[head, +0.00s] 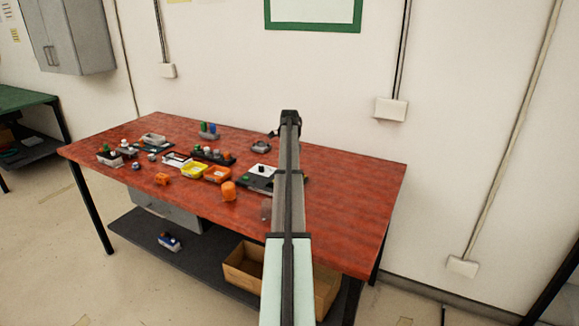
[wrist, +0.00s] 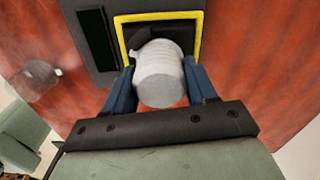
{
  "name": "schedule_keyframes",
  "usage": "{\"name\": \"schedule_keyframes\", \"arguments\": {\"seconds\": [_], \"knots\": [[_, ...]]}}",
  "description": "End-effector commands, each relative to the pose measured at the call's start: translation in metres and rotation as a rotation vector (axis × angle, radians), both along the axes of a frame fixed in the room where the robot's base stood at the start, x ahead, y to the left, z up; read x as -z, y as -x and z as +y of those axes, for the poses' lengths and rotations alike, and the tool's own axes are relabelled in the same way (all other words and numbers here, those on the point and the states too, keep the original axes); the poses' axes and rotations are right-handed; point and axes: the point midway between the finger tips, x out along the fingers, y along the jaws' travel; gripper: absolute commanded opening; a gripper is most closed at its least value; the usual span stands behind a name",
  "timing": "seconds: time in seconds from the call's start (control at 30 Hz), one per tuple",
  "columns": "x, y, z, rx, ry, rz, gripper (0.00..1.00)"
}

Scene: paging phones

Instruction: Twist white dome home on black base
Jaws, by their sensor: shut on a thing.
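My gripper (wrist: 159,74) is shut on the white dome (wrist: 160,84), with one blue finger on each side of it in the wrist view. The dome is a ribbed, rounded white piece. Its far end lies over the black base (wrist: 183,28), a dark square recess inside a yellow frame (wrist: 160,15) on a grey panel. I cannot tell whether the dome is seated or just above the base. In the head view my arm hides the dome, the base and my fingers.
A clear round piece (wrist: 38,76) lies left of the panel on the red table (head: 345,205). A dark slot (wrist: 97,40) is beside the yellow frame. An orange piece (head: 228,191), a yellow tray (head: 194,171) and several small parts stand left. The table's right side is clear.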

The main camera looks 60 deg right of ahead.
Motion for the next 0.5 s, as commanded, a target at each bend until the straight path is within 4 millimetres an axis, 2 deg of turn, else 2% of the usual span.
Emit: {"name": "schedule_keyframes", "arguments": {"seconds": [0.33,0.5], "knots": [[0.0,0.0,0.0,0.031,0.0,0.0,0.33],[0.0,0.0,0.0,0.134,0.0,0.0,0.33]]}}
